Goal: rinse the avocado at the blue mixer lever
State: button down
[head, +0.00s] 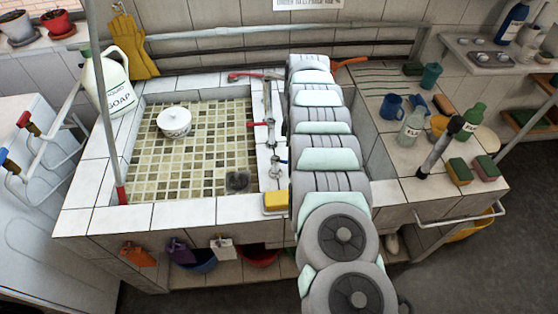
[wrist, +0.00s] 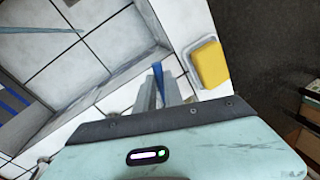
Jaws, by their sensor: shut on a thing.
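In the wrist view my gripper (wrist: 160,88) is shut on a narrow blue piece, the blue mixer lever (wrist: 158,72). In the head view my arm hides the gripper. A bit of the blue lever (head: 280,161) shows just left of the arm, on the ledge right of the sink. A dark, rounded patch (head: 238,182) lies at the near right of the sink floor. I cannot tell whether it is the avocado or the drain. No avocado shows clearly in either view.
Red-handled taps (head: 272,120) stand along the sink's right edge. A yellow sponge (head: 276,201) lies close to my gripper, also in the wrist view (wrist: 210,65). Bottles and cups crowd the right counter.

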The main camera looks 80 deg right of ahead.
jog(key=c, duration=1.5)
grip_release()
jog(key=shift+o, duration=0.2)
notch_tip(320, 180, up, 11)
jog(key=d, duration=0.2)
jog(key=shift+f, duration=0.2)
